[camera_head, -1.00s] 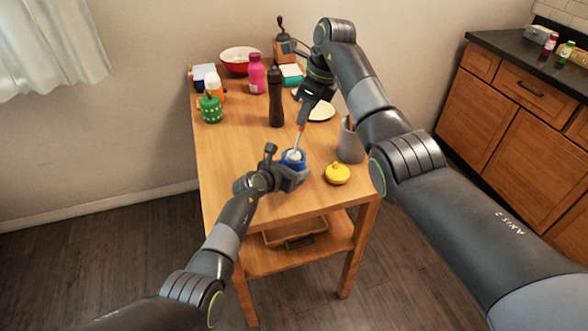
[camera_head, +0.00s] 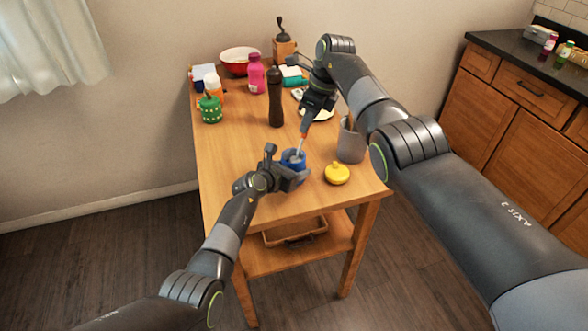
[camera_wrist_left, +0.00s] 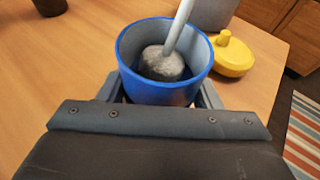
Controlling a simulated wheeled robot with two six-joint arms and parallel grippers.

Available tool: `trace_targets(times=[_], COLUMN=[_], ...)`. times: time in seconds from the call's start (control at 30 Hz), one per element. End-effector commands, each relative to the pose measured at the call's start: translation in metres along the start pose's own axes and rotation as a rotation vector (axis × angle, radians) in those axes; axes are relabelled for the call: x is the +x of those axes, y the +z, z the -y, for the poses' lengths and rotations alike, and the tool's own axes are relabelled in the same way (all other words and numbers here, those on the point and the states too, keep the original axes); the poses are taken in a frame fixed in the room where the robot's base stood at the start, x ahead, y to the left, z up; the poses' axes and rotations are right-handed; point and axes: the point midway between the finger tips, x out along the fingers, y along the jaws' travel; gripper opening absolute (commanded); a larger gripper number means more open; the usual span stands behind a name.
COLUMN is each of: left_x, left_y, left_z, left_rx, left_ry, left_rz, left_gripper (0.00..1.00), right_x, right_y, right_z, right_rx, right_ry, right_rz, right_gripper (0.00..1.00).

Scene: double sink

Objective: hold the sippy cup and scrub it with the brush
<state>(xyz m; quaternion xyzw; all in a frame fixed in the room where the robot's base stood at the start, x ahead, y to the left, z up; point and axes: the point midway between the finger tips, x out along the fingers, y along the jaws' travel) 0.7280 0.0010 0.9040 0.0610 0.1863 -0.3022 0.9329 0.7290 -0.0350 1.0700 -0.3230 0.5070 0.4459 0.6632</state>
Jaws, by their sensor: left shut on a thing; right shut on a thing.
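The blue sippy cup (camera_head: 295,157) is upright, without a lid, near the front of the wooden table. My left gripper (camera_head: 294,172) is shut around it; in the left wrist view the cup (camera_wrist_left: 160,92) sits between the fingers. My right gripper (camera_head: 309,117) is above the cup, shut on the brush (camera_head: 301,143), by its orange handle. In the left wrist view the brush's pale stem slants down and its grey head (camera_wrist_left: 163,64) is inside the cup. Whether the head touches the cup's bottom is hidden.
A yellow lid (camera_head: 337,173) lies right of the cup. A grey holder (camera_head: 351,144) stands behind it. A dark pepper mill (camera_head: 275,100), a pink bottle (camera_head: 257,75), a green jar (camera_head: 211,109) and a red bowl (camera_head: 238,62) stand farther back. The table's left middle is clear.

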Motion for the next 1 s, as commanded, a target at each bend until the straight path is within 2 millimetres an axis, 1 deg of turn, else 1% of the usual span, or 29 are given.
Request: trace_targets(times=[0.03,0.1,0.3,0.37,0.47,0.57,1.0], left_x=[0.0,0.0,0.001,0.001,0.001,0.001,0.001], left_y=[0.004,0.005,0.006,0.006,0.006,0.006,0.003], left_z=[0.001,0.001,0.002,0.002,0.002,0.002,0.002], left_rx=[0.002,0.002,0.002,0.002,0.002,0.002,0.0], left_ry=[0.0,-0.001,-0.002,-0.002,-0.002,-0.002,-0.003], left_rz=[0.009,0.009,0.01,0.01,0.011,0.011,0.005], left_gripper=[0.33,0.33,0.33,0.33,0.33,0.33,0.33], right_x=[0.007,0.008,0.009,0.007,0.005,-0.002,-0.048], right_y=[0.001,0.004,0.003,0.0,0.002,0.004,0.019], right_z=[-0.004,-0.009,-0.019,-0.021,-0.021,-0.021,-0.021], right_rx=[0.001,0.001,0.001,0.001,0.001,0.0,-0.003], right_ry=[0.007,0.007,0.011,0.011,0.013,0.012,0.008], right_rz=[-0.001,0.001,0.002,0.003,0.0,0.001,0.006], right_gripper=[0.0,0.0,0.0,0.0,0.0,0.0,0.0])
